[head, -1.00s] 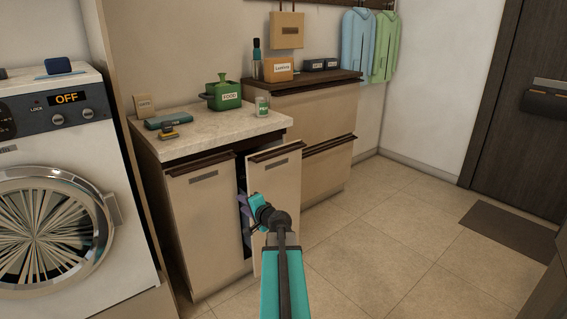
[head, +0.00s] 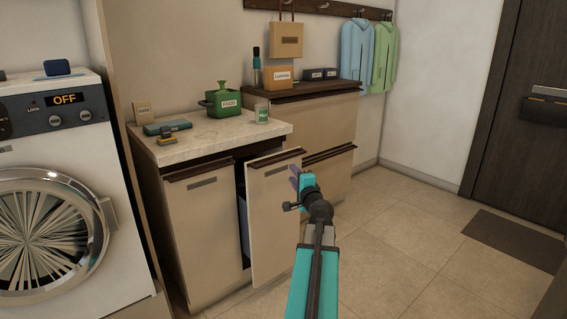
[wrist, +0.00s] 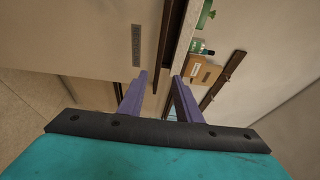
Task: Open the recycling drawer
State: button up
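The right-hand pull-out front (head: 272,215) of the low cabinet stands out from the cabinet, with a dark gap along its left side. My gripper (head: 294,175) is at the upper right edge of this front. In the wrist view my gripper (wrist: 158,78) has its purple fingers apart, with the dark handle strip (wrist: 173,40) ahead between them. I see nothing held. The drawer's inside is mostly hidden.
A closed left front (head: 202,230) is beside it. The countertop (head: 205,140) holds a green pot (head: 224,101), a jar (head: 261,113) and small items. A washer (head: 55,200) stands left, a taller drawer cabinet (head: 320,125) behind. The tiled floor (head: 400,240) at right is clear.

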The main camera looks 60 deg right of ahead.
aim_at(283, 160)
jog(key=shift+b+x, duration=0.3)
jog(key=shift+x, duration=6.55)
grip_shut()
